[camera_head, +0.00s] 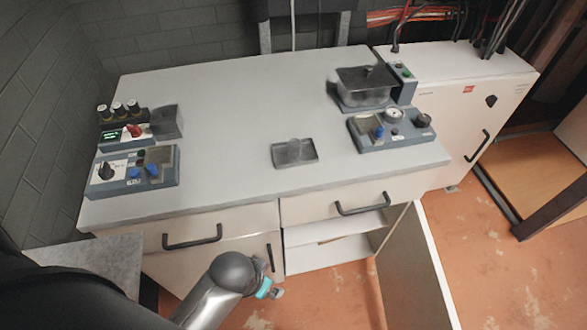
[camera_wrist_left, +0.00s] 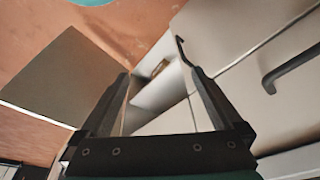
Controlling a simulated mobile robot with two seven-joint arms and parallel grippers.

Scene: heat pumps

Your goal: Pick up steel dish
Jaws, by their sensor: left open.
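A small grey metallic rectangular dish (camera_head: 295,153) sits flat near the front middle of the grey worktop (camera_head: 230,110). It looks like the steel dish, with a small raised shape in its middle that I cannot make out. My left gripper (camera_head: 272,293) is low in front of the cabinet, below the worktop and well apart from the dish. In the left wrist view its two dark fingers (camera_wrist_left: 160,75) are spread with nothing between them. The dish is not in that view. My right gripper is not in view.
Blue-grey control units (camera_head: 135,172) stand on the worktop's left, and a gauge unit (camera_head: 391,128) and a lidded clear container (camera_head: 364,86) on its right. The cabinet door (camera_head: 418,270) stands open below. The worktop around the dish is clear.

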